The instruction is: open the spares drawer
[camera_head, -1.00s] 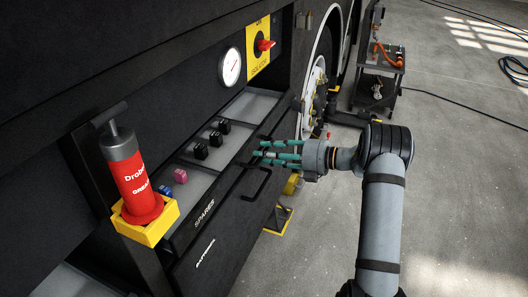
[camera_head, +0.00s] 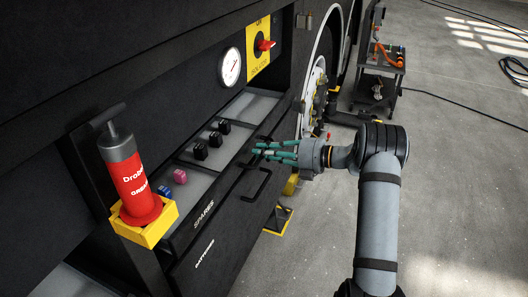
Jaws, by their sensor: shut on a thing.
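My gripper (camera_head: 259,151), with teal fingers, reaches in from the right to the far end of this front. Its fingers are shut at the drawer's dark handle, which they mostly hide. A second black loop handle (camera_head: 257,184) shows below my fingers, on the lower front.
A red grease gun (camera_head: 132,178) stands in a yellow holder at left. A wheel and a tool cart (camera_head: 379,75) are beyond.

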